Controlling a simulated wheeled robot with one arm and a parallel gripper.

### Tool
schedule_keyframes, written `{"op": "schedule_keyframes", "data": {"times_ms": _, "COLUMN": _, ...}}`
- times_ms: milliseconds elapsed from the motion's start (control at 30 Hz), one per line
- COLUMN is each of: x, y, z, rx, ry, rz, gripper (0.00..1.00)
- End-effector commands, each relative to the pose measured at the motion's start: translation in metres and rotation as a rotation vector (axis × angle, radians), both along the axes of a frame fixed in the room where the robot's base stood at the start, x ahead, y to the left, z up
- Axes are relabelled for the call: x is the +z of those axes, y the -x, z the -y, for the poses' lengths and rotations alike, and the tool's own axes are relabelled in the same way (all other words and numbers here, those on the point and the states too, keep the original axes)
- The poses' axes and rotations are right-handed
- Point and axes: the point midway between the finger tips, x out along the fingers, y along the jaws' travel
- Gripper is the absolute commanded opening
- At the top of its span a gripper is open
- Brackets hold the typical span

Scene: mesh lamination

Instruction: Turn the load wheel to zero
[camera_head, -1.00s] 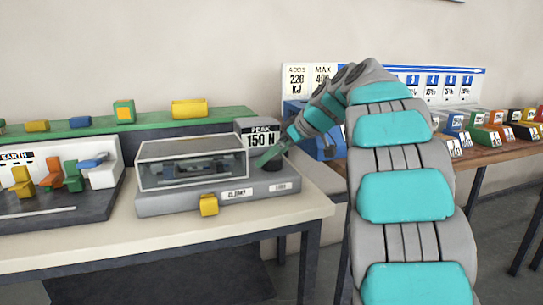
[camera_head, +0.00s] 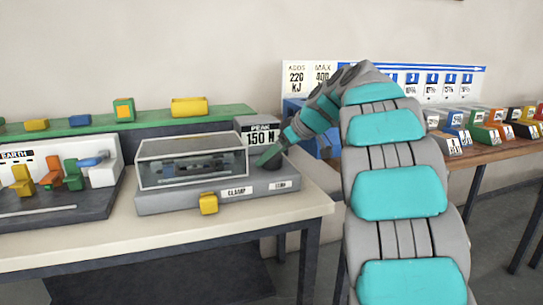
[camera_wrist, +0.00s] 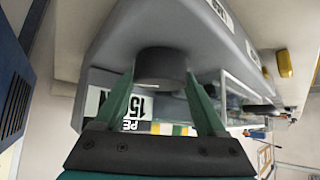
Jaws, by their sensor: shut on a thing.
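The load wheel, a dark round knob (camera_head: 274,161), sits on the right end of the grey test machine (camera_head: 165,204). It shows large in the wrist view (camera_wrist: 160,66). My gripper (camera_head: 266,158) comes in from the right, and its green fingers (camera_wrist: 159,88) stand on either side of the wheel, shut on it. A sign on the machine (camera_head: 259,137) reads PEAK 150 N. Any mark for zero on the wheel cannot be made out.
A clear cover (camera_head: 192,158) stands left of the wheel, with a yellow clamp knob (camera_head: 208,204) on the front. A blue box (camera_head: 324,150) stands behind my arm. A green shelf (camera_head: 70,130) runs along the back. The table's front strip (camera_head: 150,235) is clear.

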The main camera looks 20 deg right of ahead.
Motion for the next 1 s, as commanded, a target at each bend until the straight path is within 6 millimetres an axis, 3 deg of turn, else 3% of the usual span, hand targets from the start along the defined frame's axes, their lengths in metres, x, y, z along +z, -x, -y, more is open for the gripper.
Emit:
{"op": "schedule_keyframes", "data": {"times_ms": 167, "x": 0.0001, "y": -0.0001, "z": 0.0001, "rx": 0.0, "ry": 0.0, "rz": 0.0, "gripper": 0.17}}
{"op": "schedule_keyframes", "data": {"times_ms": 567, "x": -0.0036, "y": -0.0008, "z": -0.0013, "rx": 0.042, "ry": -0.001, "rz": 0.004, "gripper": 0.17}}
{"op": "schedule_keyframes", "data": {"times_ms": 1000, "x": -0.0013, "y": -0.0015, "z": -0.0002, "rx": 0.207, "ry": 0.001, "rz": 0.004, "gripper": 0.17}}
